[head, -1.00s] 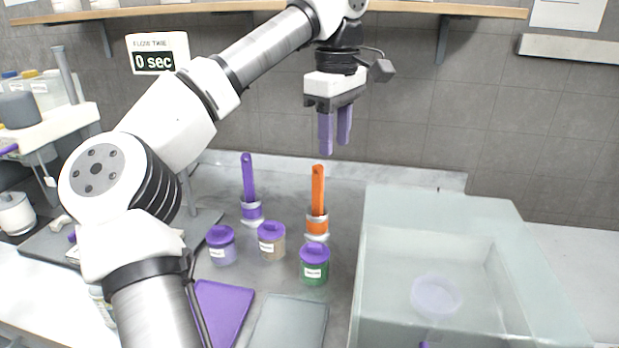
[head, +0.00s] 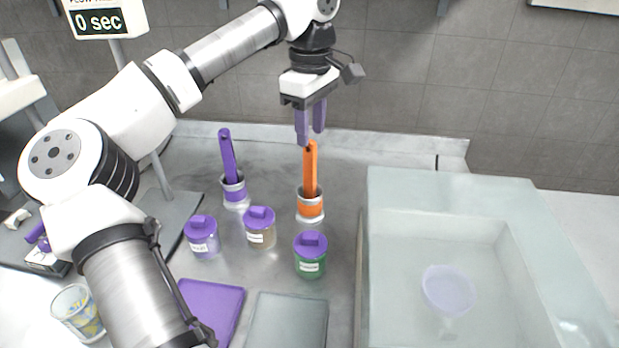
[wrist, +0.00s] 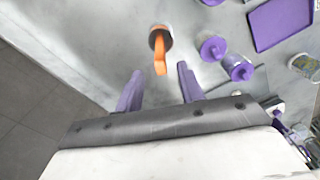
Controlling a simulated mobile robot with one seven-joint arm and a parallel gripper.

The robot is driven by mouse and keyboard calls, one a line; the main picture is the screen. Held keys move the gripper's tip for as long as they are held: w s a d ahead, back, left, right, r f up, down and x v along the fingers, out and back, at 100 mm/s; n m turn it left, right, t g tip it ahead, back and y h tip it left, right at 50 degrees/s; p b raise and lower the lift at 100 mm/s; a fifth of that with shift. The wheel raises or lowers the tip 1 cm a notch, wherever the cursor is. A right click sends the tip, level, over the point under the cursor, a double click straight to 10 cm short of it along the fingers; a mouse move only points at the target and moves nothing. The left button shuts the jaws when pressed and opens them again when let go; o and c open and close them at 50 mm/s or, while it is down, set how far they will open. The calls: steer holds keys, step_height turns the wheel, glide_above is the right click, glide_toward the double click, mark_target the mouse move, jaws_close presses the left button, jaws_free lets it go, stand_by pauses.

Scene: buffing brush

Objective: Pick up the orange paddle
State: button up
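The orange paddle (head: 311,169) stands upright in a small metal-rimmed cup with an orange band (head: 310,207). My gripper (head: 310,138) is above it, fingers pointing down, the tips close to the paddle's top in the head view. In the wrist view the two purple fingers (wrist: 157,84) are spread apart with nothing between them. The orange paddle (wrist: 159,52) shows there just beyond the fingertips, roughly in line with the gap. I cannot tell the exact height between tips and handle.
A purple paddle (head: 228,157) stands in a similar cup to the left. Several purple-lidded jars, including a green one (head: 310,256), stand in front. A translucent open box (head: 398,222) is at the right. The wall is behind.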

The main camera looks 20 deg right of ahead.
mark_target(310, 152)
steer(key=shift+a+f+p, duration=0.1)
steer(key=shift+f+p, duration=0.75)
steer(key=shift+f, duration=2)
jaws_close()
